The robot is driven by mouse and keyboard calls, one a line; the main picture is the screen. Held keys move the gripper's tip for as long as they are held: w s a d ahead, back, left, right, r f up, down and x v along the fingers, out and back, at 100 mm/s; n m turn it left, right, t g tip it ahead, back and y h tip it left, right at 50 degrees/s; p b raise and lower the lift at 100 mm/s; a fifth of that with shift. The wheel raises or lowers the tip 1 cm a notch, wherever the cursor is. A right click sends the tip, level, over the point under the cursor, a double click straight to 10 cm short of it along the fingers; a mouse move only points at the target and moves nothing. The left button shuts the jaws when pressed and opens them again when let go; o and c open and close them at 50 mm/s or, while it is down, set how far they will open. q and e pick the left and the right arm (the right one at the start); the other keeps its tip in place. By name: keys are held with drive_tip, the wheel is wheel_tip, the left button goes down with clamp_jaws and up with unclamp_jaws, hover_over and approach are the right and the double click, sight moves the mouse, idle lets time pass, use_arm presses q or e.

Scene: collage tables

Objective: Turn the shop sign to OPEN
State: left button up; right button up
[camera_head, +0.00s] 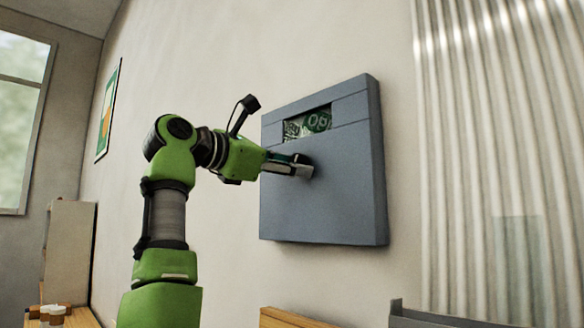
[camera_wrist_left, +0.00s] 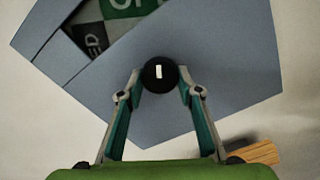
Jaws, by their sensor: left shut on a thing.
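The shop sign is a grey-blue box (camera_head: 330,212) on the wall, and it also fills much of the left wrist view (camera_wrist_left: 225,45). Its upper window (camera_head: 308,122) shows part of a green and white panel with tilted lettering. In the left wrist view the window (camera_wrist_left: 108,28) shows a green patch with partial letters like "OP" and a dark patch ending in "ED". Below the window is a round black knob (camera_wrist_left: 160,74) with a white mark. My left gripper (camera_head: 303,169) is shut on the knob, one finger at each side. My right gripper is out of view.
A pale corrugated panel (camera_head: 490,150) stands right of the sign. A wooden edge (camera_head: 290,318) and a grey edge (camera_head: 430,318) show below. A framed picture (camera_head: 107,112) hangs at left. The wall around the sign is bare.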

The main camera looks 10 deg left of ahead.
use_arm(q)
drive_tip(key=n, duration=0.5)
drive_tip(key=shift+d+f+n, duration=0.15)
drive_tip(key=shift+f+n, duration=0.1)
drive_tip(key=shift+n, duration=0.15)
idle(0.4)
drive_tip(key=o, duration=1.1)
drive_tip(key=shift+r, duration=0.1)
drive_tip(key=v, duration=1.2)
